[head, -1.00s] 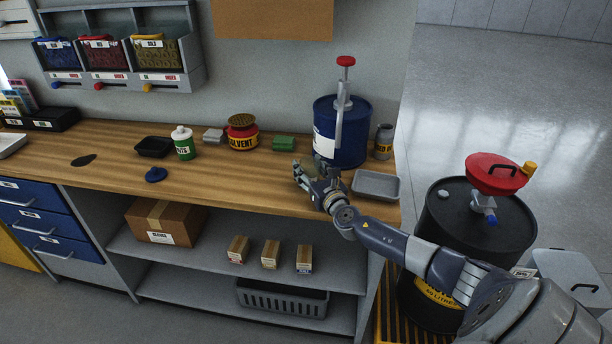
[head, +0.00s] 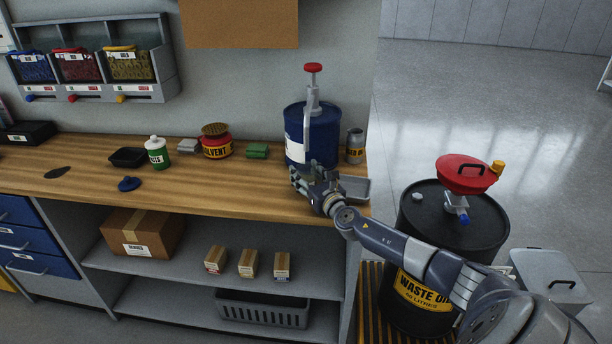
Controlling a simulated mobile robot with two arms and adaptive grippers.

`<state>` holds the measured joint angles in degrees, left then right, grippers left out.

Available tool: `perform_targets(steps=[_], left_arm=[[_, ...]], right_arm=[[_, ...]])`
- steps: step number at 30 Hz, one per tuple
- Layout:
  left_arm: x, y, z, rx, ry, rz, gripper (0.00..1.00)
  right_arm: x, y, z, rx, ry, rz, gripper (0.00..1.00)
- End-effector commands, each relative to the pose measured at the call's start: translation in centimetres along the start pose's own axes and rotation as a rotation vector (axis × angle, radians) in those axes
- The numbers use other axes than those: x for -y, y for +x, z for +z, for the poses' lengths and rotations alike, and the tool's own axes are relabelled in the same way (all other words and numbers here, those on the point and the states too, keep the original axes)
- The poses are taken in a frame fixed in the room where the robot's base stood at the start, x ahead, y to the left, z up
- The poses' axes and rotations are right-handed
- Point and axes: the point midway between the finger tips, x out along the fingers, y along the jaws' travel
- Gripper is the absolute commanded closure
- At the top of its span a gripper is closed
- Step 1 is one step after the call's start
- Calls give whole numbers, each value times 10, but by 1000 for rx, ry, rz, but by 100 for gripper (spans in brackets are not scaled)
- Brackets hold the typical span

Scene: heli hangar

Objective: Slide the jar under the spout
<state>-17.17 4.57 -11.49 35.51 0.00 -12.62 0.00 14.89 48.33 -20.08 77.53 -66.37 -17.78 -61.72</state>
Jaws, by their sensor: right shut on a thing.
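A blue drum (head: 322,130) stands at the back right of the bench. It carries a hand pump with a red knob (head: 313,68), and its grey spout (head: 307,133) hangs down in front. My right gripper (head: 297,175) is low over the bench, just in front of the drum and close below the spout's end. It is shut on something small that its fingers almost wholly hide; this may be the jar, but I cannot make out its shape. I cannot tell whether it is directly under the spout. My left gripper is not in view.
A grey tray (head: 355,188) lies right of my gripper, and a grey can (head: 355,146) stands behind it. The bench top (head: 225,182) left of my gripper is clear.

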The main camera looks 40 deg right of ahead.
Motion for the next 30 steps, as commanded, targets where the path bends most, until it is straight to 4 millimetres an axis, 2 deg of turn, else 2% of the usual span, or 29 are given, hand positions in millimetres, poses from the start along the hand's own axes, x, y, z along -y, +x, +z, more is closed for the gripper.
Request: perform_targets(steps=[3, 4, 6, 7, 20, 23, 30], left_arm=[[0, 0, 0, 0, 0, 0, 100], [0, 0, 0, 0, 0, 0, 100], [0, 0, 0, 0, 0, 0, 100], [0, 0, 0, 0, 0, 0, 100], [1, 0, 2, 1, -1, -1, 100], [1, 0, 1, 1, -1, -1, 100], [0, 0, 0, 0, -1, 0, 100]], right_arm=[[0, 0, 1, 2, 0, 0, 81], [0, 0, 1, 2, 0, 0, 46], [0, 0, 1, 1, 0, 0, 30], [0, 0, 1, 1, 0, 0, 27], [0, -4, 0, 0, 0, 0, 27], [0, -12, -1, -1, -1, 1, 27], [0, -47, -2, -3, -2, 2, 27]])
